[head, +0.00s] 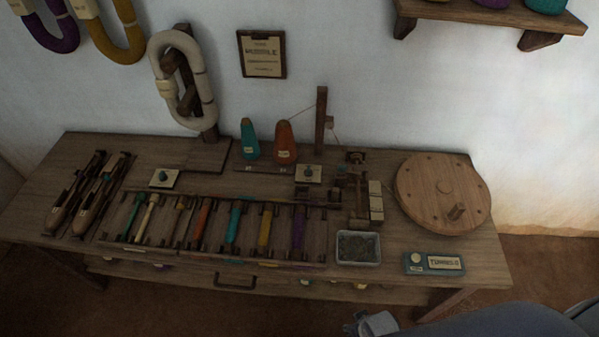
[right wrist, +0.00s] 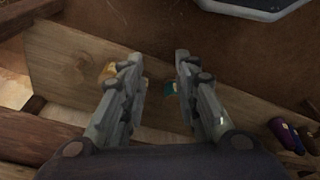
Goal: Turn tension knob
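A blue-grey box (head: 433,265) with a pale round knob (head: 415,258) and a printed label lies at the table's front right. Two pale plates with small teal knobs also sit on the table, one at the left (head: 163,177) and one in the middle (head: 308,173). I cannot tell for sure which is the tension knob. My right gripper (head: 370,323) is low, in front of the table edge, apart from all knobs. In the right wrist view its fingers (right wrist: 160,78) are spread with nothing held between them. My left gripper is not in view.
A round wooden disc (head: 440,185) with a peg stands at the table's right. A clear tray (head: 358,248) is left of the box. Thread cones (head: 285,142), a wooden post (head: 321,120) and a rack of coloured bobbins fill the middle. Spools show below the tabletop in the right wrist view (right wrist: 286,135).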

